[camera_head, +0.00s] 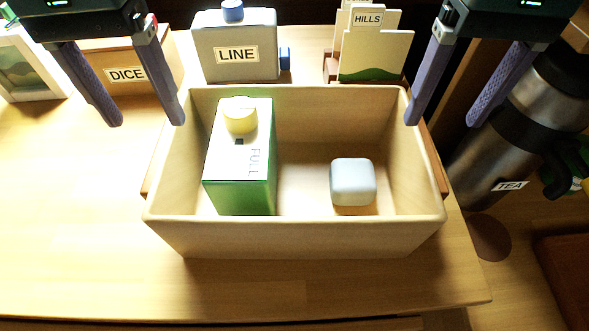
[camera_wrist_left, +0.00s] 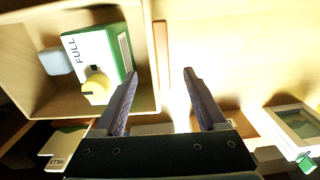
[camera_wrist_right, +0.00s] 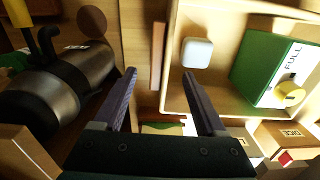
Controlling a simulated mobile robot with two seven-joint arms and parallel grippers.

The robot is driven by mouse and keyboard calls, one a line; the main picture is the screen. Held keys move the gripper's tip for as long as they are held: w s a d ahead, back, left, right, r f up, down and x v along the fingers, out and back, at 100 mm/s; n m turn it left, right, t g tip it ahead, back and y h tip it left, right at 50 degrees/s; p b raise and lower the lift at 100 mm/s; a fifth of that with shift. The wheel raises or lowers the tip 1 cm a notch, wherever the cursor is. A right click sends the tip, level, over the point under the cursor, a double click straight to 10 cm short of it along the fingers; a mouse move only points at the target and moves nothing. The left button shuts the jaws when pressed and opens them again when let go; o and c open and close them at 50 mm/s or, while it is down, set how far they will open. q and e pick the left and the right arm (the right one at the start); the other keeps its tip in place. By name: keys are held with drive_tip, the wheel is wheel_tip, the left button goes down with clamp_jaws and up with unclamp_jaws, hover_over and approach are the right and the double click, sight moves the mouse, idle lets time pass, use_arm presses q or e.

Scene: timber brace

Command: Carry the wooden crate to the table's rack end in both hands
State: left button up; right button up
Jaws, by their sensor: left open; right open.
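The wooden crate (camera_head: 300,238) stands upright on the table with a green and white FULL carton (camera_head: 240,160) and a pale rounded block (camera_head: 352,182) inside. A wooden strip runs along its left side (camera_wrist_left: 161,45) and right side (camera_wrist_right: 157,55). My left gripper (camera_head: 150,122) is open and empty by the crate's left side. My right gripper (camera_head: 442,123) is open and empty by the right side. In each wrist view, the strip lies in line with the gap between the open fingers. Neither gripper visibly touches the crate.
Behind the crate stand a grey LINE box (camera_head: 236,55), a DICE box (camera_head: 128,72) and a rack with HILLS cards (camera_head: 375,58). A picture frame (camera_head: 30,65) stands far left. A steel TEA flask (camera_head: 500,150) is close right. The table's left front is clear.

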sight(160, 141)
use_arm(q)
wheel_tip(160, 141, down, 6)
drive_tip(key=shift+f, duration=0.15)
use_arm(e)
wheel_tip(160, 141, down, 6)
drive_tip(key=shift+f, duration=0.15)
use_arm(q)
clamp_jaws()
use_arm(e)
clamp_jaws()
idle(0.9)
